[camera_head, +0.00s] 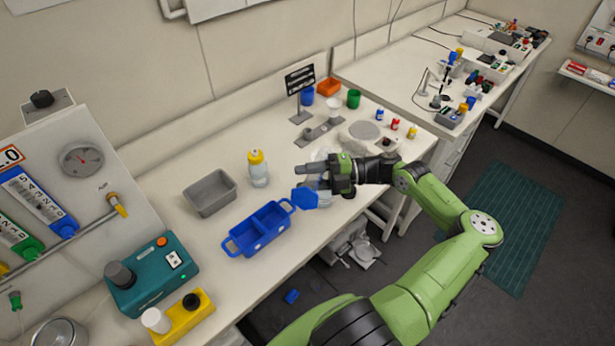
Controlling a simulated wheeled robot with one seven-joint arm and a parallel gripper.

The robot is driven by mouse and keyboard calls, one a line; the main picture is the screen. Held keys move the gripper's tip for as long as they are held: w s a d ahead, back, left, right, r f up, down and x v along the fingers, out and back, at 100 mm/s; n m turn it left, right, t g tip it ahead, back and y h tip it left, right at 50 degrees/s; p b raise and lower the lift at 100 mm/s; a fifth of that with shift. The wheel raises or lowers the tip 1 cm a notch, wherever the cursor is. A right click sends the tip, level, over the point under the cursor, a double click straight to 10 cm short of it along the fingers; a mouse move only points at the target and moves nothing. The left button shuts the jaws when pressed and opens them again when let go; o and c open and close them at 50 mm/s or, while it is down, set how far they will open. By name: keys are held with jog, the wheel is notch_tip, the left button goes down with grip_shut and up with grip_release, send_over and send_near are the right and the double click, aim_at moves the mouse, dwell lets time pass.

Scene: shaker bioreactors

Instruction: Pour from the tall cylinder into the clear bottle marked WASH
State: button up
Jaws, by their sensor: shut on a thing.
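My gripper (317,177) is over the front part of the bench, its fingers pointing left, shut on the tall cylinder. The cylinder's blue six-sided base (305,198) shows below and left of the fingers. It looks turned toward the camera, so the cylinder seems tilted. Its clear tube is mostly hidden by the gripper. A clear bottle with a yellow top (259,170) stands upright to the left, apart from the gripper; no marking can be read on it. Another pale clear thing (324,198) shows just below the fingers, partly hidden. I cannot tell which is marked WASH.
A grey tray (210,194) and a blue two-part crate (260,230) lie left of the gripper. A stand with a black rack (300,80), coloured cups and a round-plated device (364,131) are behind. A teal box (150,275) stands at the front left.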

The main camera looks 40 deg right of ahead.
dwell(0.4)
jog(key=shift+s+a+f+n+h, duration=0.15)
jog(key=shift+n+h, duration=0.25)
jog(key=shift+n, duration=0.5)
notch_tip(320, 180, down, 3)
jog(key=n+h, duration=0.1)
jog(key=n, duration=0.1)
jog(key=shift+a+f+n+g+h, duration=0.1)
jog(key=shift+n+g+h, duration=0.2)
jog(key=shift+n, duration=0.1)
jog(key=w+d+f+n+t+h+b, duration=0.3)
jog(key=d+f+n+h+b, duration=0.1)
jog(key=n, duration=0.5)
jog(key=shift+w+d+f+n+h+b, duration=0.4)
jog(key=shift+d+f+h, duration=0.4)
jog(key=shift+f+h, duration=0.75)
